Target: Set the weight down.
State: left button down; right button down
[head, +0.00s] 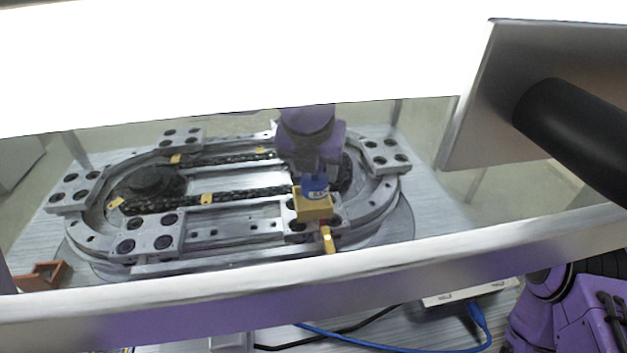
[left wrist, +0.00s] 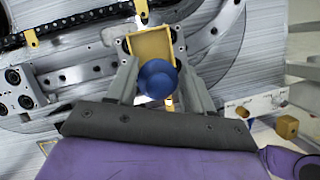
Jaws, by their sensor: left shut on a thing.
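The weight (head: 313,206) is a yellow block with a blue knob on top. In the head view it is at the front right part of the ring track (head: 235,229). My left gripper (head: 316,180) comes down from above and is shut on its blue knob. In the left wrist view the knob (left wrist: 157,79) sits between the two grey fingers (left wrist: 160,84), with the yellow block beyond it. I cannot tell whether the block touches the track or hangs just above it. My right gripper is not in view; only part of my purple right arm shows at lower right.
A dark chain (head: 235,196) with small yellow tabs runs inside the track. Grey blocks with dark round holes (head: 150,234) stand around it. An orange-yellow tab (head: 328,240) is just in front of the weight. A brown open tray (head: 42,275) lies at left. A pale frame bar (head: 200,300) crosses the foreground.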

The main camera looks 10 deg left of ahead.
pick_arm(q)
jog(key=w+f, duration=0.1)
jog(key=f, duration=0.1)
jog(key=w+a+f, duration=0.1)
jog(key=w+f, duration=0.1)
jog(key=shift+a, duration=0.15)
notch_tip(320, 180, down, 2)
jog(key=shift+s+f, duration=0.1)
jog(key=shift+f, duration=0.15)
jog(key=shift+f+b, duration=0.3)
jog(key=shift+c, duration=2.2)
grip_release()
jog(key=shift+s, duration=0.1)
jog(key=shift+r, duration=0.6)
jog(key=p+v, duration=0.1)
jog(key=v, duration=1)
jog(key=shift+s+r, duration=0.1)
jog(key=shift+s, duration=0.1)
